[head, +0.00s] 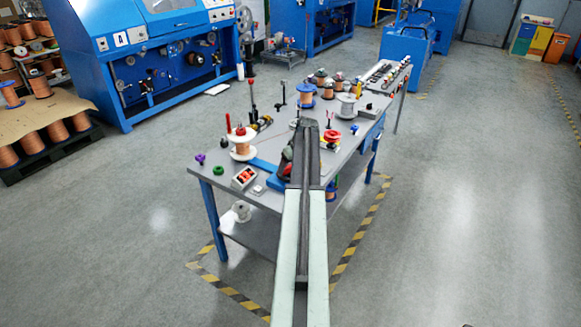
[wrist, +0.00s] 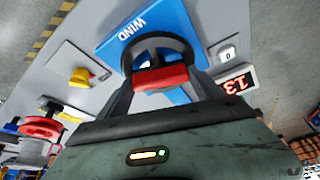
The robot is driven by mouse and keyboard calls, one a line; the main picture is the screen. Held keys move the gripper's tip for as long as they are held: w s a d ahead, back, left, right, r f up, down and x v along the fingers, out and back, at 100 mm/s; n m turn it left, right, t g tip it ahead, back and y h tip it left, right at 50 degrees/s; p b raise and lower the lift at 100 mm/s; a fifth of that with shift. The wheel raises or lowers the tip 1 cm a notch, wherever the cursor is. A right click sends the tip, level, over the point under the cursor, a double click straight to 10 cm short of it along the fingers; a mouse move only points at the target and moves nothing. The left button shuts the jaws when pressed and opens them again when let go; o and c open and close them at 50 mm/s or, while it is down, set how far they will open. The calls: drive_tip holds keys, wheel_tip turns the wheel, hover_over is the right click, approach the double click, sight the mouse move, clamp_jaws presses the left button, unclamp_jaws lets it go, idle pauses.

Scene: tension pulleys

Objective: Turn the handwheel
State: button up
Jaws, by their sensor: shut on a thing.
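The handwheel (wrist: 157,47) is a dark ring with a red part (wrist: 161,78), standing over a blue plate (wrist: 178,22) marked WIND in the wrist view. My gripper (wrist: 162,68) is shut on the handwheel, with one dark finger at each side of it. The red part lies between the fingers. In the head view my arm covers most of this spot, and the blue base (head: 277,181) shows just left of it. My fingertips are hard to make out there.
A display (wrist: 237,83) reading 13 lies right of the wheel in the wrist view. Open floor surrounds the bench.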

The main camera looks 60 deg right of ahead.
drive_tip(key=shift+m, duration=0.3)
drive_tip(key=o, duration=1.4)
drive_tip(key=shift+c, duration=0.2)
drive_tip(key=p+v, duration=0.7)
drive_tip(key=v, duration=0.1)
drive_tip(key=shift+f, duration=0.1)
drive_tip(key=shift+w+a, duration=0.1)
